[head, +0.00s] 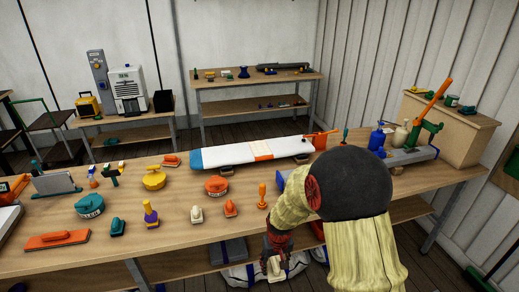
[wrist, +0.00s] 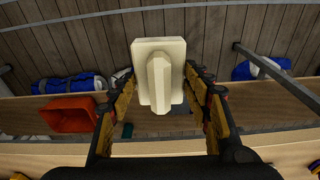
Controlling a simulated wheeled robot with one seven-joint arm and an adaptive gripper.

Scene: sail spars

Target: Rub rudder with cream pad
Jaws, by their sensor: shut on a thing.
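A cream pad with a raised grip (wrist: 158,85) is between the fingertips of my gripper (wrist: 160,74) in the wrist view. My gripper is shut on it. In the head view my gripper (head: 274,262) hangs off the front edge of the workbench, with the pad low and small beneath it. The long white board with a blue end and orange bands, which looks like the rudder (head: 235,154), lies flat on dark supports at the back of the bench, apart from the pad. My arm hides part of the bench to its right.
An orange upright tool (head: 262,196) stands near my arm. An orange bin (wrist: 66,115) and blue bundles (wrist: 70,84) are below in the wrist view.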

